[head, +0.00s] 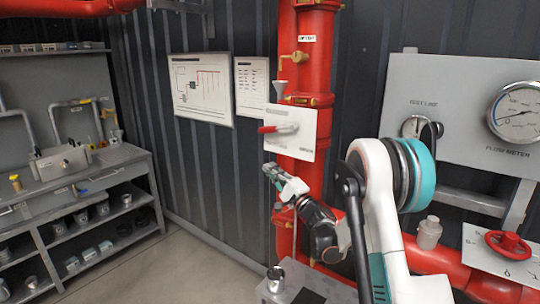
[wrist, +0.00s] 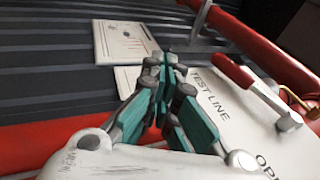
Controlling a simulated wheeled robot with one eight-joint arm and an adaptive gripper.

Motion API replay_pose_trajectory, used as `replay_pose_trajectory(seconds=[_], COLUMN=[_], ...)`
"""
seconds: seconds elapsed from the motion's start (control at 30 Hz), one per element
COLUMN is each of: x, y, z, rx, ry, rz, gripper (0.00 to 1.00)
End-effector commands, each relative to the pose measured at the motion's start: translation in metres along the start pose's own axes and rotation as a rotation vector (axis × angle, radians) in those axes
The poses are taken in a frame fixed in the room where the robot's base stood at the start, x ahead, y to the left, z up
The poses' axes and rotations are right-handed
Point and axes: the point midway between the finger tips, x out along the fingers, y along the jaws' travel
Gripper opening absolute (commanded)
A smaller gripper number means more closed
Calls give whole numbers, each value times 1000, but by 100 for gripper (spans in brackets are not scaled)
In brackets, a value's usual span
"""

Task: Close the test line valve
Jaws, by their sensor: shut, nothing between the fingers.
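The test line valve has a red lever (head: 268,129) on a white plate (head: 308,150) mounted on the red vertical pipe. The lever lies roughly level across the plate, its red grip to the left. In the wrist view the red lever (wrist: 232,72) is to the right of the fingers, above a plate lettered "TEST LINE" and "OP…" (wrist: 235,125); the rest of the lettering is cut off. My gripper (head: 270,170) is just below the plate in the head view. Its teal-padded fingers (wrist: 167,62) are shut and empty, apart from the lever.
A red handwheel (head: 508,243) is at lower right. A workbench (head: 80,175) stands at left; open floor lies between.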

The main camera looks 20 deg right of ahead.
Motion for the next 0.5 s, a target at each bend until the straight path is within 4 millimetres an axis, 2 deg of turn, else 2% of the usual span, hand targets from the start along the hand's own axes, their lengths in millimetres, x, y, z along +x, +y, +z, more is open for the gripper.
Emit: replay_pose_trajectory(seconds=[0.2,0.5], x=[-19,-25], y=[23,31], z=[2,3], rx=[0,0], ry=[-1,-1], rz=[0,0], gripper=[0,0])
